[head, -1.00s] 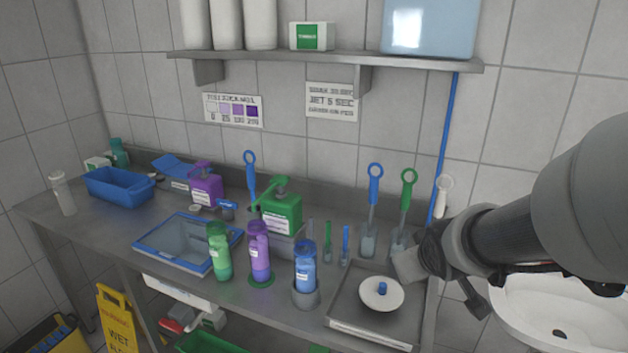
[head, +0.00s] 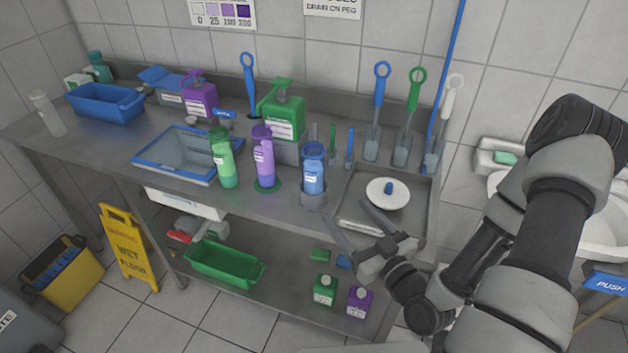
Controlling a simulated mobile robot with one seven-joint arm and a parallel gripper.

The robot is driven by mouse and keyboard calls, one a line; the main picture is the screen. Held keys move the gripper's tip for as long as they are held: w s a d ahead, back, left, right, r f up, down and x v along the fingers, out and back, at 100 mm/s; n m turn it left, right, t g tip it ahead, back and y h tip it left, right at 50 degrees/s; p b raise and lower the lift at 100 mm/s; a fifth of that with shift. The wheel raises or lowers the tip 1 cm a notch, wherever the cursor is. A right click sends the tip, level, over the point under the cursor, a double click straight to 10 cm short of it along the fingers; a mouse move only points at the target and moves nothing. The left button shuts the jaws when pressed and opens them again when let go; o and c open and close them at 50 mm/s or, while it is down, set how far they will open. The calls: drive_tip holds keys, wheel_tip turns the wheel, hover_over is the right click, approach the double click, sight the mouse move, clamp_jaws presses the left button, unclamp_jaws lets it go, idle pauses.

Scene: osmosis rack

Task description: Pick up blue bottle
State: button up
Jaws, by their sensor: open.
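The blue bottle (head: 313,172) stands upright in a grey round holder (head: 313,201) near the front edge of the steel counter. It has a white label on its front. My gripper (head: 352,228) is open and empty, in front of the counter's edge, below and to the right of the blue bottle. Its two fingers point up and left, apart from the bottle. A purple bottle (head: 264,160) and a green bottle (head: 222,160) stand to the left of the blue one.
A steel tray (head: 425,200) with a white lid (head: 380,193) lies right of the blue bottle. Several scoops and brushes stand behind it. A green dispenser (head: 284,118) is behind left. A lower shelf holds a green bin (head: 225,265) and small bottles. A yellow wet-floor sign (head: 126,250) stands left.

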drive_tip(key=b, duration=0.8)
approach(319, 177)
drive_tip(key=x, duration=0.5)
drive_tip(key=shift+a, duration=0.3)
drive_tip(key=shift+d+x, duration=0.15)
drive_tip(key=shift+x, duration=1.3)
drive_tip(key=shift+d+x, duration=0.1)
drive_tip(key=shift+x, duration=1.3)
drive_tip(key=shift+w, duration=0.15)
drive_tip(key=c, duration=1.2)
drive_tip(key=shift+c, duration=0.2)
drive_tip(key=shift+r+p, duration=0.1)
drive_tip(key=shift+p, duration=0.2)
wheel_tip(319, 177, up, 10)
drive_tip(key=p, duration=0.1)
drive_tip(key=shift+p, duration=0.3)
